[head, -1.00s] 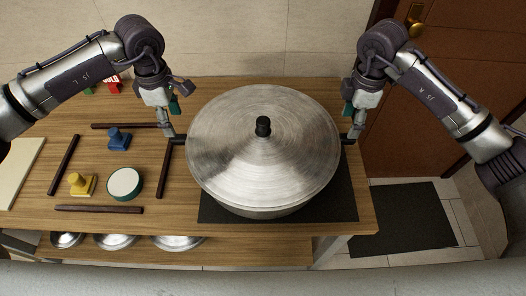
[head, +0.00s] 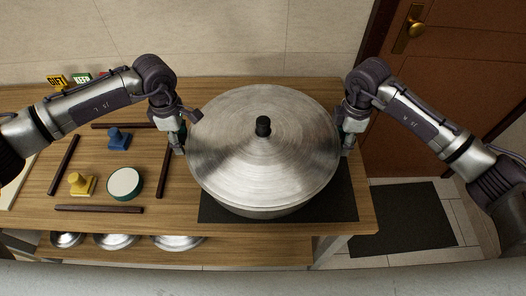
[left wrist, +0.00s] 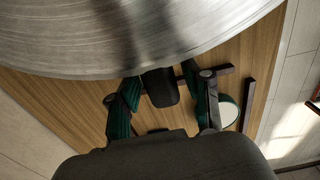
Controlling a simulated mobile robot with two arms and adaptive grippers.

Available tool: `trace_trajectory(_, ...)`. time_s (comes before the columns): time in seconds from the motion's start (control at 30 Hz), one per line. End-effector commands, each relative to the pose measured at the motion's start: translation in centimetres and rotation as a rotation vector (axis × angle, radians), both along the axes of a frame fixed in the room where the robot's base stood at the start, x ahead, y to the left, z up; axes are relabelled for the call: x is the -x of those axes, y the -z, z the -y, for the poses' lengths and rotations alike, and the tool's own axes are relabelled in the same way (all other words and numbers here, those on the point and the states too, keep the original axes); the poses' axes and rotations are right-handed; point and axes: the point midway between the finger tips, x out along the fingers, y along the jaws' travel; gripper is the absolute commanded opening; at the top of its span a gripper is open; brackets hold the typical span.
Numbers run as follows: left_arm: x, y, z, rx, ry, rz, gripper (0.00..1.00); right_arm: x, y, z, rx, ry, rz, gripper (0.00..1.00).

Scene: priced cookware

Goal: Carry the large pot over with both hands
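The large pot (head: 225,165) is silver with a domed lid and a black knob (head: 263,126). It stands on a dark mat at the right part of the wooden table. My left gripper (head: 179,146) is at the pot's left side. In the left wrist view its green fingers (left wrist: 163,105) are spread on either side of the pot's black handle (left wrist: 160,87), with a gap at least on one side. My right gripper (head: 347,146) is at the pot's right side, where it hides the right handle; its finger opening cannot be made out.
Dark bars (head: 98,209) frame an area at left with a blue stamp-like piece (head: 118,139), a yellow one (head: 81,184) and a white-topped green disc (head: 124,183). Small signs (head: 82,78) stand behind. Lids (head: 177,242) lie on the shelf below. A door is at right.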

Motion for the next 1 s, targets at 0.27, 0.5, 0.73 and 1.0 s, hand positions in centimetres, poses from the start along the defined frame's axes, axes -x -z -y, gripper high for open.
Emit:
trace_trajectory(0.27,0.0,0.0,0.0,0.000,0.000,0.001,0.00,0.0,0.0,0.0,0.000,0.000,0.000,0.00)
trace_trajectory(0.5,0.0,-0.1,0.0,0.000,0.000,0.001,0.00,0.0,-0.1,0.0,0.000,0.000,0.001,0.00)
trace_trajectory(0.73,-0.1,-0.3,0.0,0.001,0.000,0.003,0.00,-0.1,-0.3,0.0,-0.002,0.000,0.003,0.00)
trace_trajectory(1.0,-0.1,-1.7,0.0,0.001,0.000,0.003,0.00,-0.1,-1.7,0.0,-0.002,0.000,0.003,0.00)
